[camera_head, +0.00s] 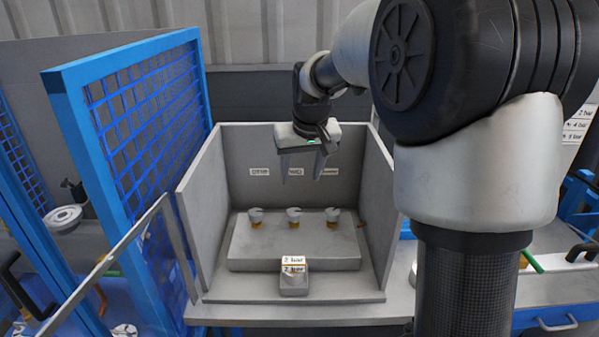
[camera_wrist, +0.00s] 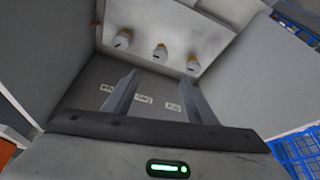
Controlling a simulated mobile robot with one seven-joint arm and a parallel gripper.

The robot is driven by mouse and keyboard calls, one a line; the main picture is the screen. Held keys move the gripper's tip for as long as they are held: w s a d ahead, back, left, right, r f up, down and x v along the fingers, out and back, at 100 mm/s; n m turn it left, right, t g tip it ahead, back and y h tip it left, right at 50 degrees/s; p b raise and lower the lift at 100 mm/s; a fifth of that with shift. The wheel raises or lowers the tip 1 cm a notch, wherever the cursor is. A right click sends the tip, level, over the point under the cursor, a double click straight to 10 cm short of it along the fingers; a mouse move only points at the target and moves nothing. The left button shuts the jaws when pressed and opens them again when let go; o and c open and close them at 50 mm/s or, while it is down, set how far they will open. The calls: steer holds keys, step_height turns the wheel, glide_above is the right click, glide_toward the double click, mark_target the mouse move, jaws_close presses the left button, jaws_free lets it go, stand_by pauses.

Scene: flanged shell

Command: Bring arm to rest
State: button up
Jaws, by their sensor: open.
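My gripper (camera_head: 303,168) hangs in front of the back wall of a grey open-topped booth, above the platform inside it. Its two fingers are apart with nothing between them. In the wrist view my gripper (camera_wrist: 158,95) also shows two spread, empty fingers. My arm comes in from the right of the head view and bends down to the gripper. The fingers are clear of the fittings below.
Three white-and-brass fittings (camera_head: 293,216) stand in a row on the grey platform (camera_head: 293,250). The booth side walls (camera_head: 200,215) flank the gripper. A blue mesh gate (camera_head: 150,140) stands left.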

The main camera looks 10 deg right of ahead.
steer(key=s+r+p, duration=0.3)
steer(key=s+r, duration=0.5)
steer(key=s+r+p, duration=0.2)
steer(key=s, duration=0.9)
steer(key=s+r+t+p, duration=0.1)
steer(key=s+p, duration=0.2)
steer(key=s, duration=0.8)
steer(key=shift+s+a+r+m+p, duration=0.15)
steer(key=shift+s+r+m+p, duration=0.15)
steer(key=shift+s+r+p, duration=0.1)
